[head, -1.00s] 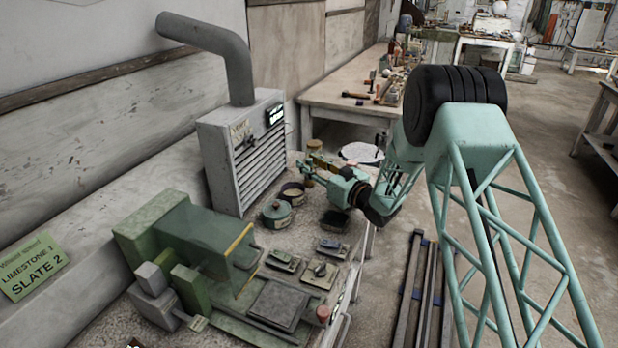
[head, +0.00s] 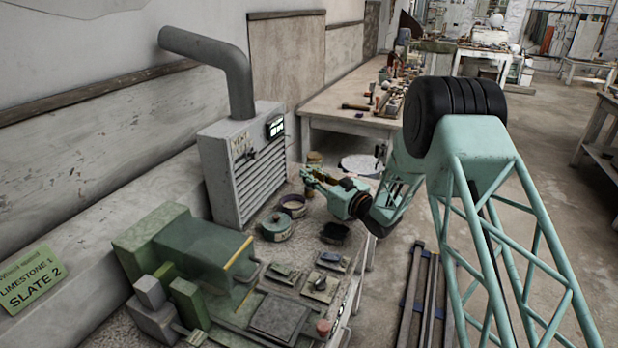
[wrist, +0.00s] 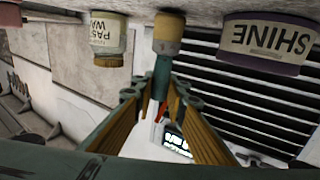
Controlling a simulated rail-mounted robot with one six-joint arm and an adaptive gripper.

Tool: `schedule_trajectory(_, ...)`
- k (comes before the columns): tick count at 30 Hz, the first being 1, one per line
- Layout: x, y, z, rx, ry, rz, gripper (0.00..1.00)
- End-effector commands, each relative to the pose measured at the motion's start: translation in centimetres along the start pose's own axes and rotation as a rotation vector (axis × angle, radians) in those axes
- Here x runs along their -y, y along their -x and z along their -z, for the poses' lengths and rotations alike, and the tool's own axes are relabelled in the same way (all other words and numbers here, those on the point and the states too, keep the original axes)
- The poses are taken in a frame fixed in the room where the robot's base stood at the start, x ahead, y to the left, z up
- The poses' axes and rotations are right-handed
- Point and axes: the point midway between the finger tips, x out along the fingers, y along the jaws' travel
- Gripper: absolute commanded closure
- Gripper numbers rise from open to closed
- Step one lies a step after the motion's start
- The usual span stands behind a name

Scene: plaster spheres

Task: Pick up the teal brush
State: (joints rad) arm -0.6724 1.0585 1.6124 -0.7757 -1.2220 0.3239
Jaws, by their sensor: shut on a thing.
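The teal brush (wrist: 163,72) shows in the wrist view, its teal handle between the two ochre-lined fingers of my gripper (wrist: 160,98). Its tan head (wrist: 168,33) is at the bench surface, which runs along the top of this view. My gripper is shut on the handle. In the head view my gripper (head: 308,176) is over the far end of the bench, near the grey vent unit. The brush is too small and covered there to make out.
A paste wax jar (wrist: 108,42) and a purple SHINE tin (wrist: 266,42) flank the brush. In the head view a teal pot (head: 277,228), the louvred grey unit (head: 240,165) and a green machine (head: 190,250) stand on the bench.

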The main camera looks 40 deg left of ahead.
Motion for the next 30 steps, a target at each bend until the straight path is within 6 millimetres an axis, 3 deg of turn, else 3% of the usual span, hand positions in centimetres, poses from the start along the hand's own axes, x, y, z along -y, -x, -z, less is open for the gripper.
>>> schedule_trajectory(11, 0.0, 0.0, 3.2, -0.001, 0.001, 0.001, 0.98)
schedule_trajectory(20, 0.7, 3.9, 3.4, 0.000, -0.001, -0.001, 0.98)
schedule_trajectory(30, 2.1, 10.5, 4.0, 0.001, -0.002, -0.001, 0.98)
